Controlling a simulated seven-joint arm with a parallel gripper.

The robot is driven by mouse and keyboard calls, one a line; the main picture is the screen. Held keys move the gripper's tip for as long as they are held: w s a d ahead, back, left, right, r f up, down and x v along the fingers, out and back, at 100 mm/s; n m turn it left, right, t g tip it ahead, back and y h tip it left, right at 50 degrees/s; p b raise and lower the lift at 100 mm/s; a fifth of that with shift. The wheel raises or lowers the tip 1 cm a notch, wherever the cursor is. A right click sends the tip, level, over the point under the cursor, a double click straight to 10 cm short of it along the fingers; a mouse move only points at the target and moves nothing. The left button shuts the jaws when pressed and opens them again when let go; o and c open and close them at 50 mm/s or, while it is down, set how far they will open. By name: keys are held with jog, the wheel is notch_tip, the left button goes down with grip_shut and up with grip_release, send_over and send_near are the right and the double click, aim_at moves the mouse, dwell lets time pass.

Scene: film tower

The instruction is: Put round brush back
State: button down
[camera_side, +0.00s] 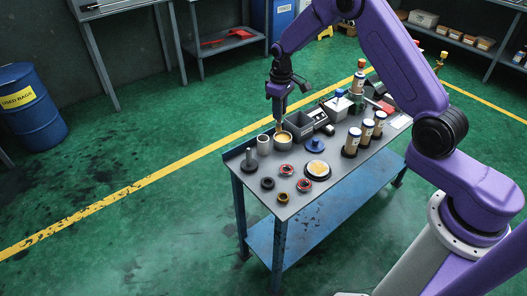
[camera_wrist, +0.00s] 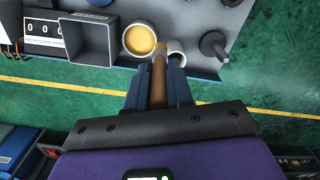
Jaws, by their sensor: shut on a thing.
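My gripper (camera_side: 277,112) is above the far-left part of the workbench, pointing down. In the wrist view my gripper (camera_wrist: 158,85) is shut on a brown, stick-like thing, apparently the round brush (camera_wrist: 159,62). In the side view a short brown piece of the brush (camera_side: 278,127) shows below the fingers. Its lower end is close to a round pot with yellow contents (camera_wrist: 139,39); I cannot tell whether it touches or is inside. A white cylindrical cup (camera_wrist: 176,48) stands beside the pot, and the cup also shows in the side view (camera_side: 263,145).
A grey open bin (camera_side: 299,125) stands right of the pot. A dark upright spindle (camera_side: 250,160) stands at the left end. Several bottles (camera_side: 352,142), rings (camera_side: 304,185) and a blue knobbed piece (camera_side: 315,145) crowd the workbench (camera_side: 335,170). The bench edge is close to the cup.

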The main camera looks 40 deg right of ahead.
jog(key=w+a+n, duration=0.1)
jog(key=w+a, duration=0.3)
jog(key=shift+s+d+f, duration=0.1)
jog(key=shift+s+f, duration=0.05)
jog(key=shift+f, duration=4.55)
jog(key=shift+f, duration=0.2)
jog(key=c, duration=1)
grip_release()
jog(key=shift+r, duration=0.1)
